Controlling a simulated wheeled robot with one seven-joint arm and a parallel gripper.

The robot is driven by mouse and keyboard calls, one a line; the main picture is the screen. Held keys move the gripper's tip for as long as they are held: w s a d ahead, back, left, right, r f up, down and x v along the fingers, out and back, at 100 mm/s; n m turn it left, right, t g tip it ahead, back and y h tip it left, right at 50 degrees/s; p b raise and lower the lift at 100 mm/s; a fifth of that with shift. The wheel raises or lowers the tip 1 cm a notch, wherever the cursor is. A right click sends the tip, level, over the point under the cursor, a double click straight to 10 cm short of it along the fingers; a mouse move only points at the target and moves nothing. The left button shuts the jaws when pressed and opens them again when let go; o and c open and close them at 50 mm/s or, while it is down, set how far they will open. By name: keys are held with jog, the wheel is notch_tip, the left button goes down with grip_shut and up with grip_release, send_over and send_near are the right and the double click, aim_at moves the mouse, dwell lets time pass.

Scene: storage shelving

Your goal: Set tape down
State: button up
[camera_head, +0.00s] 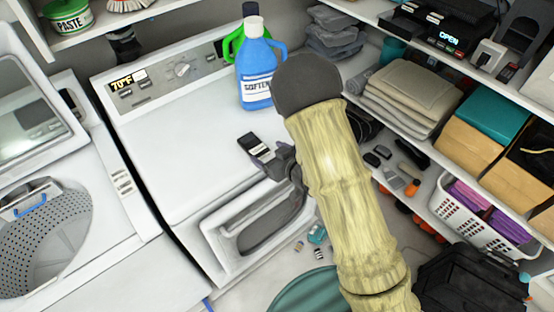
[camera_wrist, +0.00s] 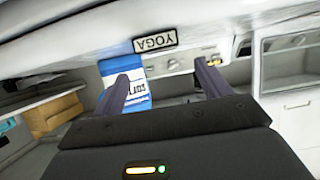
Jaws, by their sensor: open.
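My gripper (camera_head: 268,153) is at the end of my arm, over the front right of the white dryer's top (camera_head: 190,140). I cannot make out a tape in either view.
A blue softener bottle (camera_head: 257,72) stands at the dryer top's back right; it also shows beyond the fingers in the wrist view (camera_wrist: 138,92). The dryer door (camera_head: 212,222) is open. Shelves with folded cloths (camera_head: 405,92) and a white basket (camera_head: 470,222) are at right. The dryer top's left is clear.

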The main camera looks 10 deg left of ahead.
jog(key=shift+b+v, duration=0.3)
jog(key=shift+v, duration=1.6)
jog(key=w+d+r+m+h, duration=0.1)
jog(key=d+r+m+h, duration=0.2)
jog(key=d, duration=0.5)
jog(key=d+r+m+h, duration=0.1)
jog(key=d+m+h, duration=0.1)
jog(key=d+h, duration=0.35)
jog(key=s+d+r+m+g+h, duration=0.1)
jog(key=s+d+r+m+g, duration=0.1)
jog(key=s+d, duration=0.3)
jog(key=s+d+r+m+g, duration=0.2)
jog(key=s+d, duration=0.4)
jog(key=s, duration=0.3)
jog(key=shift+d+r+m+g+h, duration=0.3)
jog(key=shift+r+m+g+h, duration=0.15)
jog(key=shift+g, duration=0.55)
jog(key=shift+o, duration=0.4)
